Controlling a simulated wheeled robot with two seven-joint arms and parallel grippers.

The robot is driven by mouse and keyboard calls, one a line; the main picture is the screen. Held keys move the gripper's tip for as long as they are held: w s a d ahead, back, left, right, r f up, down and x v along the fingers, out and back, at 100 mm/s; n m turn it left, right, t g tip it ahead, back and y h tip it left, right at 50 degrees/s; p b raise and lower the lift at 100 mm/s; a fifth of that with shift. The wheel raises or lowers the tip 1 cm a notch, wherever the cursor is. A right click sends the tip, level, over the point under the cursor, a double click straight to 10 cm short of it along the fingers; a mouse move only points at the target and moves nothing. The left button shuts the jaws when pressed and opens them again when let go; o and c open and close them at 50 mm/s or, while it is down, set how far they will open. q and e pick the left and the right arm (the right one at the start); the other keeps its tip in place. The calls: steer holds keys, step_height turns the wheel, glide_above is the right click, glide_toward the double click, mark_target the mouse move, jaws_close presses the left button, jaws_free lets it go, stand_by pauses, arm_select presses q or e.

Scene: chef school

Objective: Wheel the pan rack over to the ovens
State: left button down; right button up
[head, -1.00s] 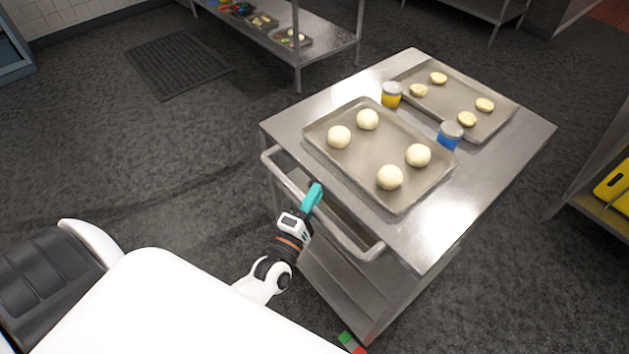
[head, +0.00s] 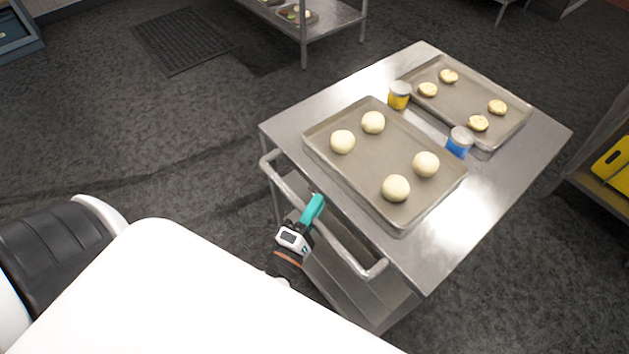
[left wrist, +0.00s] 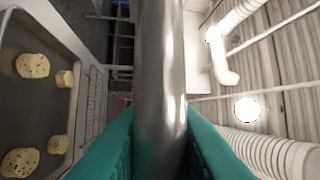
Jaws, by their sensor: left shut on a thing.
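The pan rack (head: 290,112) is a steel cart with a flat top and a tubular push handle (head: 345,255) on its near left side. My left gripper (head: 313,207), with teal fingers, is shut on the handle. In the left wrist view the handle bar (left wrist: 161,70) runs between the two teal fingers. A near tray (head: 345,178) holds several round dough balls. A far tray (head: 500,135) holds several flatter pieces with dark specks. A yellow jar (head: 399,96) and a blue jar (head: 459,142) stand between the trays. My right gripper is out of view. No oven can be made out.
A steel shelf table (head: 330,22) with a tray of food on its lower shelf stands at the back. A dark floor mat (head: 180,40) lies at the upper left. A shelf unit with yellow boards (head: 612,168) stands at the right edge. The floor left of the cart is clear.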

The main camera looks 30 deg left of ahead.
arm_select(q)
steer(key=shift+f, duration=0.1)
steer(key=c, duration=1.6)
jaws_free()
steer(key=shift+o, duration=0.2)
steer(key=shift+s, duration=0.1)
steer(key=s+f+b, duration=0.2)
steer(key=s+b, duration=0.2)
steer(key=s, duration=0.7)
steer(key=shift+s+d, duration=0.35)
steer(key=shift+s, duration=0.05)
